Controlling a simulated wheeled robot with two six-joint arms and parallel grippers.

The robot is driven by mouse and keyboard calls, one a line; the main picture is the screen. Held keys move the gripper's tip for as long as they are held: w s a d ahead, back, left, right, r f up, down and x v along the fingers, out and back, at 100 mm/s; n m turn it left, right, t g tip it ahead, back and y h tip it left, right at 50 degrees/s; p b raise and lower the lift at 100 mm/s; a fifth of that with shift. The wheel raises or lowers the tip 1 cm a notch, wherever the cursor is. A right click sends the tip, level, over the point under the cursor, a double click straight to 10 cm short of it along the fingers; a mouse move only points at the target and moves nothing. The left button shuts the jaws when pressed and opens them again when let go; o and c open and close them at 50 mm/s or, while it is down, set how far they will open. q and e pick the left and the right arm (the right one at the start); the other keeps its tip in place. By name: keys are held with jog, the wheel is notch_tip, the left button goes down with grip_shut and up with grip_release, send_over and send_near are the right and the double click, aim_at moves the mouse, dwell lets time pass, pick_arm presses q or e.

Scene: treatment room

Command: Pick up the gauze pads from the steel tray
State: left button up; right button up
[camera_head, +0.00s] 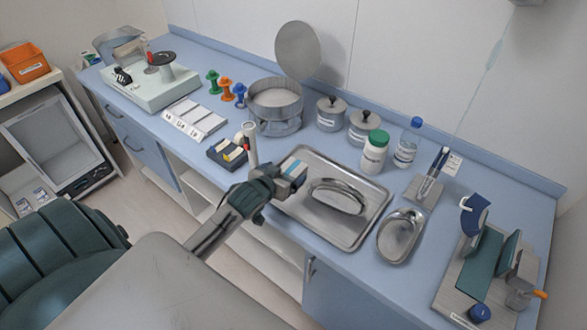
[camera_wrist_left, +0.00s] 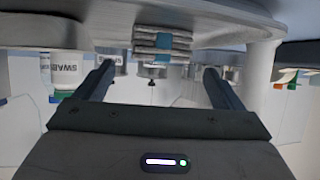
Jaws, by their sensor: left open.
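The gauze pads (camera_head: 293,167) are a small white stack with a blue band at the left end of the steel tray (camera_head: 325,232). In the left wrist view, which looks upside down, the gauze pads (camera_wrist_left: 163,43) appear ahead of the fingers, near the middle. My left gripper (camera_head: 284,184) reaches in at the tray's left edge, right beside the pads, and partly hides them. In the wrist view its fingers (camera_wrist_left: 158,82) are spread wide with nothing between them. I cannot tell whether they touch the stack. My right gripper is not in view.
A kidney dish (camera_head: 400,235) is right of the tray. A white bottle with green cap (camera_head: 374,152) and steel jars stand behind. A white tube (camera_head: 250,145) stands close behind my left gripper.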

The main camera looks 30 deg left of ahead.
aim_at(292, 168)
pick_arm(q)
jog(key=p+x, duration=0.1)
jog(key=x, duration=0.2)
jog(key=shift+w+d+r, duration=0.1)
jog(key=shift+w, duration=0.2)
jog(key=shift+w+f, duration=0.25)
jog(key=shift+w, duration=0.1)
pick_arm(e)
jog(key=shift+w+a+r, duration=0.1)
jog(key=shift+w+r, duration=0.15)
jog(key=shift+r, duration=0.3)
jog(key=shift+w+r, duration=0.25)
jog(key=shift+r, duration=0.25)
pick_arm(q)
jog(key=shift+c, duration=1.1)
jog(key=c, duration=0.8)
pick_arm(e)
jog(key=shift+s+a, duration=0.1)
